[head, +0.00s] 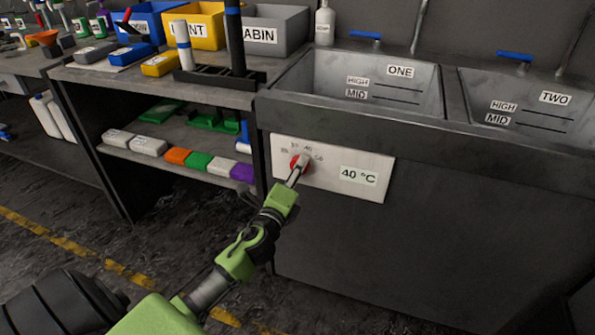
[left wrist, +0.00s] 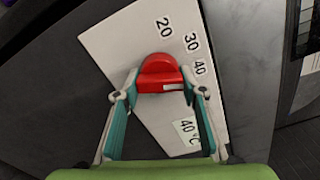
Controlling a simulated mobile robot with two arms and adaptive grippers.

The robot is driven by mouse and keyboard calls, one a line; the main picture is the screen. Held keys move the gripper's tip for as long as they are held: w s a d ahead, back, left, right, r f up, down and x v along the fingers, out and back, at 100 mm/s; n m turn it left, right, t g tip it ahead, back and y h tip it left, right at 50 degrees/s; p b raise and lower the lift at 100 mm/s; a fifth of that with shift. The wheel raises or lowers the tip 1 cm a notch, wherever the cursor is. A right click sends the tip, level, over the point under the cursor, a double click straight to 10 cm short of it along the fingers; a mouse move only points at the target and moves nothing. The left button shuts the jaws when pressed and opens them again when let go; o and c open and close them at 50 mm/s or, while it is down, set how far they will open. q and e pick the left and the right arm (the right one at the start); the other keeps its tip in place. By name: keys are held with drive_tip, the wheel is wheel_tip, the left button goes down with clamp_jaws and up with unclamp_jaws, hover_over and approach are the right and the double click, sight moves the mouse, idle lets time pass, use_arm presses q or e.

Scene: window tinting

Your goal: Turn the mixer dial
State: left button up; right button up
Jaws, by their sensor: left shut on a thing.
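The red mixer dial (head: 294,160) sits on a white panel (head: 334,158) on the front of the sink unit. Numbers are printed around the dial, with 20, 30 and 40 readable in the left wrist view. A label (head: 359,176) on the panel reads 40 °C. My left gripper (head: 298,170) is at the dial and partly covers it in the head view. In the left wrist view its fingers are on both sides of the red dial (left wrist: 160,70), shut on it. A short white mark shows on the dial's near edge. My right gripper is not in view.
Two sink basins marked ONE (head: 401,72) and TWO (head: 555,98) are above the panel. A workbench (head: 150,85) with bins and tools stands to the left, coloured blocks on its lower shelf. The floor in front is clear.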

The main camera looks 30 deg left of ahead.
use_arm(q)
drive_tip(key=shift+f, duration=0.1)
drive_tip(key=o, duration=1.1)
drive_tip(key=shift+o, duration=0.2)
drive_tip(key=v, duration=1.2)
